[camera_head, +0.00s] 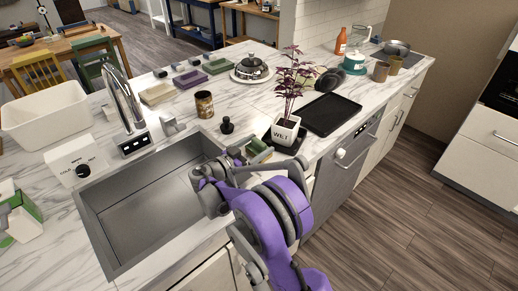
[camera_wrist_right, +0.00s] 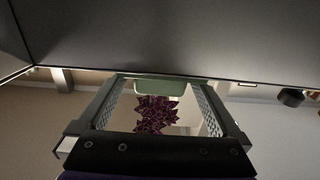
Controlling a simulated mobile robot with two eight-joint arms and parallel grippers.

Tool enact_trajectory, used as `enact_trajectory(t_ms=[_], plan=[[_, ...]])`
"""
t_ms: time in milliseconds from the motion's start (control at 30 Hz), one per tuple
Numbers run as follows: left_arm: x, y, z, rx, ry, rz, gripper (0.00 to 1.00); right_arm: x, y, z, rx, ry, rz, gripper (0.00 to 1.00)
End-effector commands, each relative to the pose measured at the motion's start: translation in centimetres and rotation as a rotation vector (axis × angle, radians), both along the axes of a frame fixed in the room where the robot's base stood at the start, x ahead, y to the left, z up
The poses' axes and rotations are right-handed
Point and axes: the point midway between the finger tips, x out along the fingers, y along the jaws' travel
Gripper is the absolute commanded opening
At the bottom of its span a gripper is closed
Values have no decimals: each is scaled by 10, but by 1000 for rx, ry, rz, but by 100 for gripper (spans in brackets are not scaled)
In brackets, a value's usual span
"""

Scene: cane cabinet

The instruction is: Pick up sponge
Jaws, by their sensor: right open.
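A small green block-like thing (camera_head: 258,151), which looks like the sponge or a holder with it, sits at the right end of the sink rim, beside the white plant pot. My right gripper (camera_head: 233,159) is over the right end of the sink, just left of it, and partly hides it. In the right wrist view my right gripper (camera_wrist_right: 160,108) has its two fingers wide apart with nothing held. A pale green thing (camera_wrist_right: 155,88) shows beyond and between the fingers. I cannot tell whether it is touched. My left gripper is not in view.
The potted plant (camera_head: 285,130) stands close to the right of the gripper. The sink (camera_head: 150,205) is empty, with a tall faucet (camera_head: 125,100) behind it. A black stopper (camera_head: 227,126), a jar (camera_head: 204,104) and a black tray (camera_head: 331,114) are nearby on the marble counter.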

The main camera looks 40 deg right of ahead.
Motion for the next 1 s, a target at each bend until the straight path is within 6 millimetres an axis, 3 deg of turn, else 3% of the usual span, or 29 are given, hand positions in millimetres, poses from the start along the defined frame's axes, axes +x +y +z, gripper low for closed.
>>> enact_trajectory(t_ms=[267, 700, 1000], plan=[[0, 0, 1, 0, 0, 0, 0, 1, -8, 0, 0, 0, 1, 100], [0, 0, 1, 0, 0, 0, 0, 1, -7, 0, 1, 0, 1, 21], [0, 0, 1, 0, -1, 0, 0, 1, -7, 5, 0, 0, 1, 20]])
